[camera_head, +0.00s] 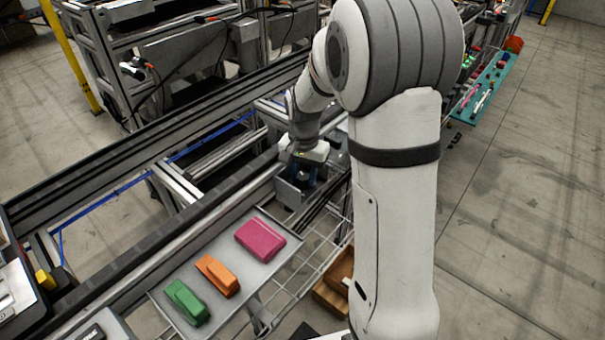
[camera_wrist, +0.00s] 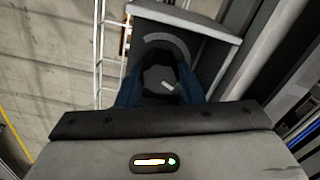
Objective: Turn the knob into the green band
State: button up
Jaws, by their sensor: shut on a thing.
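The dark knob (camera_wrist: 160,76) is in the wrist view, on a dark panel (camera_wrist: 205,58) with a light grey rim. It has a small pale mark on its face. My gripper (camera_wrist: 162,88) is shut on the knob, with one blue finger at each side. A grey arc (camera_wrist: 168,42) shows on the panel beyond the knob; I cannot make out any green band on it. In the head view my gripper (camera_head: 302,172) is low over a grey box-like fixture (camera_head: 291,193) beside the rail; the knob is hidden there.
A grey tray (camera_head: 270,275) holds a pink block (camera_head: 260,240), an orange block (camera_head: 217,276) and a green block (camera_head: 186,302). A long dark rail (camera_head: 130,265) runs beside it. A wire rack (camera_head: 315,248) and a brown bin (camera_head: 340,270) are close by. Open floor lies to the right.

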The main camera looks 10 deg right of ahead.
aim_at(304, 176)
jog(key=m, duration=0.4)
jog(key=shift+s+f, duration=0.15)
jog(key=shift+s, duration=0.05)
dwell(0.3)
jog(key=o, duration=0.7)
jog(key=shift+r, duration=0.35)
notch_tip(304, 176, up, 7)
jog(key=shift+r+p, duration=0.15)
jog(key=shift+p, duration=0.2)
